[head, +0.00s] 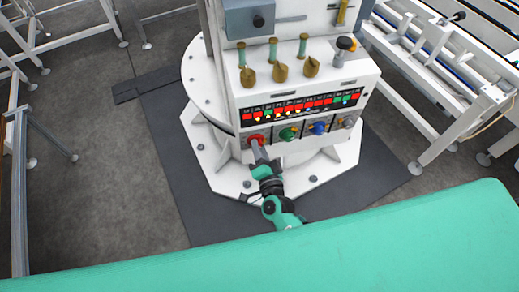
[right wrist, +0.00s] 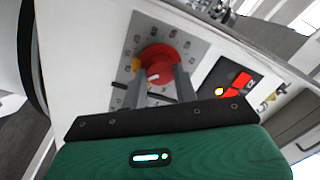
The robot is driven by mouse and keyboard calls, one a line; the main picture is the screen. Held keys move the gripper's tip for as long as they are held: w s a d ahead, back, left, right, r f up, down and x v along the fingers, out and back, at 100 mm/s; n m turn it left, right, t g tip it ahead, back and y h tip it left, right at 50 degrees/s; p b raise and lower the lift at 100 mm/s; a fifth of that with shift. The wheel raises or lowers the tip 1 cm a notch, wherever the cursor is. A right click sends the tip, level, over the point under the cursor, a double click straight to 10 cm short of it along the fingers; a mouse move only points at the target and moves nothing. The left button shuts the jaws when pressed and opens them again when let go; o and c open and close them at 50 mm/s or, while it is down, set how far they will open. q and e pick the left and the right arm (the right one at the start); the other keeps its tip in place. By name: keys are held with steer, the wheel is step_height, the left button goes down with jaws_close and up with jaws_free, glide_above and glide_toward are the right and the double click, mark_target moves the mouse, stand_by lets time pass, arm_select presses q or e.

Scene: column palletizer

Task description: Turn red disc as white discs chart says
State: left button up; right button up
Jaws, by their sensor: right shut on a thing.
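The red disc (head: 257,138) is a round knob at the left end of the row of knobs on the white panel. In the right wrist view the red disc (right wrist: 158,62) sits on a grey plate (right wrist: 140,35) with marks around it. My right gripper (head: 259,148) reaches up from below and is shut on the red disc; its two fingers (right wrist: 161,78) show on either side of it. A yellow-orange mark (right wrist: 135,65) lies left of the disc. The chart strip (head: 300,107) has red and green cells and small yellow lights above the knobs; its lettering is too small to read. My left gripper is not in view.
Beside the red disc are a green knob (head: 288,133), a blue knob (head: 319,127) and a grey knob (head: 348,121). Several brass-coloured handles (head: 280,73) stick out above the strip. White conveyor frames (head: 440,90) stand at the right.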

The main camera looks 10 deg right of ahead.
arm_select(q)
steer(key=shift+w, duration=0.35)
arm_select(e)
steer(key=shift+m, duration=1.2)
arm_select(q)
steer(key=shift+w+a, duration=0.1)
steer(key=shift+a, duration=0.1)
arm_select(e)
steer(key=o, duration=0.8)
steer(key=shift+o, duration=0.8)
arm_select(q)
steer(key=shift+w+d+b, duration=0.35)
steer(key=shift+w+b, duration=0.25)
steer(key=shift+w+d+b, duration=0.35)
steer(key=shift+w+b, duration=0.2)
arm_select(e)
steer(key=s, duration=1.3)
steer(key=shift+s+d+f, duration=0.25)
steer(key=shift+s+d, duration=0.15)
